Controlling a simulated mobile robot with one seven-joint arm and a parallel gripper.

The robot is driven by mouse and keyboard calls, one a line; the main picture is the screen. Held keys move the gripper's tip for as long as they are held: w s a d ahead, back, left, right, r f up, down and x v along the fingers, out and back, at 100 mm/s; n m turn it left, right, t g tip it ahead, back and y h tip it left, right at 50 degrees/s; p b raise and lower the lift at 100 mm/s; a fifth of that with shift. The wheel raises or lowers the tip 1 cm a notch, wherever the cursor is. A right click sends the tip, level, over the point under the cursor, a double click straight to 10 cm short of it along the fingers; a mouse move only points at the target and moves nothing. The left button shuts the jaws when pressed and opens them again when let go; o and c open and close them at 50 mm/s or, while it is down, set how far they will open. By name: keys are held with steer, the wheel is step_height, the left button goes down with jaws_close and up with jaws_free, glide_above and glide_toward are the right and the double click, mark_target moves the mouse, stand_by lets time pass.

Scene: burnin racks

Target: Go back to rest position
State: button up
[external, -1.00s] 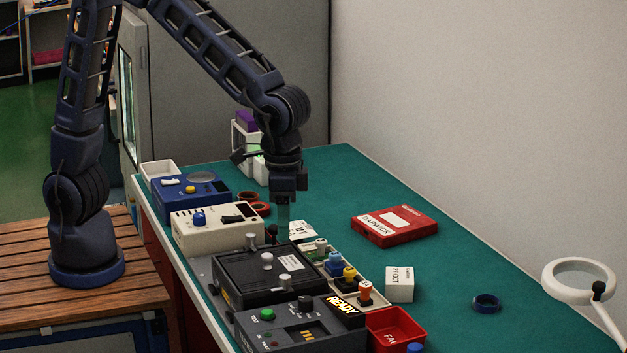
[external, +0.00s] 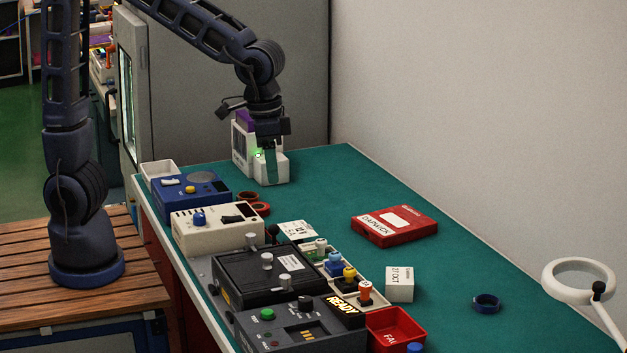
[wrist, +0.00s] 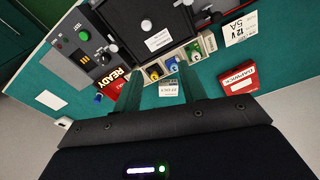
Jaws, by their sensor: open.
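My gripper (external: 268,160) is open and empty, in the air over the back part of the green table, in front of a white and purple item (external: 243,143) and a white block-like item (external: 272,167) in the external view. In the wrist view the two fingers of my gripper (wrist: 158,92) stand apart with nothing held between them. My gripper hides part of the white items behind it.
Below lie a blue box device (external: 190,190), a cream device (external: 217,228), a black fixture (external: 268,275) and a dark READY panel (external: 300,328). The table's middle right (external: 350,190) is clear.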

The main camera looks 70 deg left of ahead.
steer(key=s+a+r+n+t, duration=0.1)
steer(key=s+a, duration=0.3)
steer(key=a, duration=0.6)
steer(key=s+a+r+n+t, duration=0.1)
steer(key=s+a+r, duration=0.2)
steer(key=a, duration=0.7)
steer(key=s+a+r+n+t, duration=0.1)
steer(key=s+a+r, duration=0.1)
steer(key=s+a, duration=0.5)
steer(key=a, duration=0.3)
steer(key=shift+r+t, duration=0.2)
steer(key=shift+t, duration=0.1)
